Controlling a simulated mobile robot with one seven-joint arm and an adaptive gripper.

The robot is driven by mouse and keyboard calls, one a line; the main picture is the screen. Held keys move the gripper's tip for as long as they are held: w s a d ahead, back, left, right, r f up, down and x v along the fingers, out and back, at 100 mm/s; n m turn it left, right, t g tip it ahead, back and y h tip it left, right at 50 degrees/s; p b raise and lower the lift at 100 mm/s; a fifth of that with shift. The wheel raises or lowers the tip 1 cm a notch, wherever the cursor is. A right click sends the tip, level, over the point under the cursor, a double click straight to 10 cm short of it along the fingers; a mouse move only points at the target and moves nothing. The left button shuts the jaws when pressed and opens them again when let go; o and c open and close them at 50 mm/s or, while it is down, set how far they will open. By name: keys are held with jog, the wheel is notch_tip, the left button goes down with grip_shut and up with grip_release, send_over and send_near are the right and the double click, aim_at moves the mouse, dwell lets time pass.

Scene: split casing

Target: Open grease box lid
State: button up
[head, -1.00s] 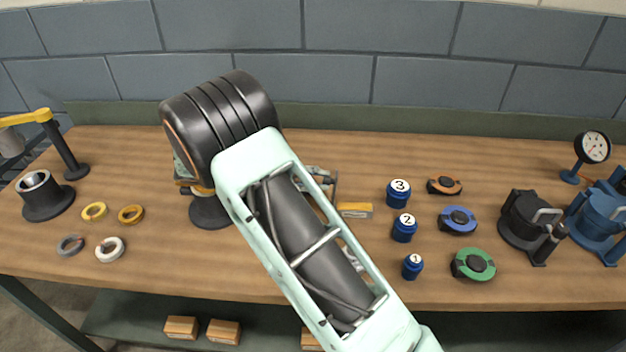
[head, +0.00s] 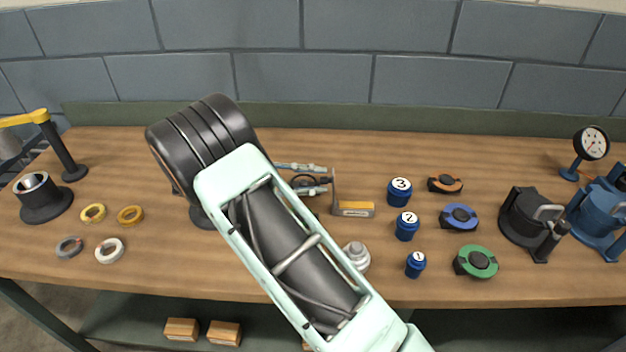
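My arm crosses the middle of the head view, and its dark wrist end hangs over the left-middle of the bench. My gripper is hidden behind the arm, so its fingers do not show. I cannot pick out a grease box or its lid for certain; it may be behind my arm. A small orange and grey block (head: 353,209) lies just right of the arm. A dark round base (head: 199,217) shows partly under the wrist, its upper part hidden.
The wooden bench (head: 150,265) has yellow rings (head: 131,215) at left. Numbered blue jars (head: 407,226), round coloured-rim parts (head: 459,216), dark casings (head: 530,217) and a dial gauge (head: 590,144) stand at right. A grey fitting (head: 357,255) sits beside my arm.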

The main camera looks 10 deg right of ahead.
jog(key=shift+o, duration=0.6)
notch_tip(320, 180, up, 10)
dwell(0.4)
